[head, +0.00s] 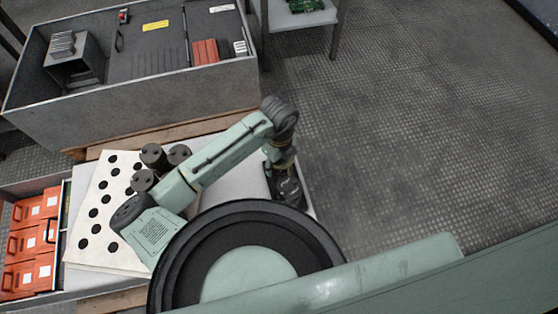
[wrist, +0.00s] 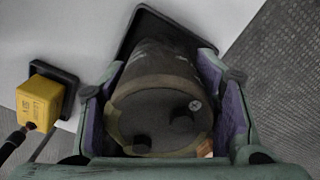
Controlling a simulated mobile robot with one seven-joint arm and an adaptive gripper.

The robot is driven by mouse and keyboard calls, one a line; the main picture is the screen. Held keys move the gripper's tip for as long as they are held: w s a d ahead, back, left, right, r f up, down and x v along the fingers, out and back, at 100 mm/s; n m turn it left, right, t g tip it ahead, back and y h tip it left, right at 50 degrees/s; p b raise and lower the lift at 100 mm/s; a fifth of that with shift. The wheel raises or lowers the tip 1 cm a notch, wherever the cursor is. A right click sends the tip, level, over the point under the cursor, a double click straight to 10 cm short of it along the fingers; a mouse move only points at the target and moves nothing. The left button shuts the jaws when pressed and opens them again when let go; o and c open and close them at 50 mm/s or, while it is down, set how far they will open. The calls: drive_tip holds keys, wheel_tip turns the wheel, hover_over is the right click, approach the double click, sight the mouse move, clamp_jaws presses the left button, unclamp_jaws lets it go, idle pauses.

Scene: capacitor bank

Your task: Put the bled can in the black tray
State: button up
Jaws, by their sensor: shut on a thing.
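My gripper (head: 288,186) points down near the right edge of the light worktop. In the wrist view my gripper (wrist: 160,108) is shut on a dark, cylindrical can (wrist: 156,82), with purple-lined fingers on both sides. Two dark terminals show on the can's near end. The black tray (wrist: 143,20) shows just behind the can, its middle hidden by the can. I cannot tell whether the can touches the tray. In the head view my arm and gripper hide most of this spot.
Several dark cans (head: 152,154) stand by a white board with black holes (head: 103,210). A yellow box (wrist: 40,101) sits left of my gripper. Orange boxes (head: 30,245) lie at far left, and a grey crate (head: 150,115) stands behind. The floor at right is clear.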

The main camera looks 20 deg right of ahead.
idle(0.8)
drive_tip(key=o, duration=1.7)
drive_tip(key=shift+f, duration=0.1)
wheel_tip(320, 180, up, 12)
drive_tip(key=shift+r, duration=0.1)
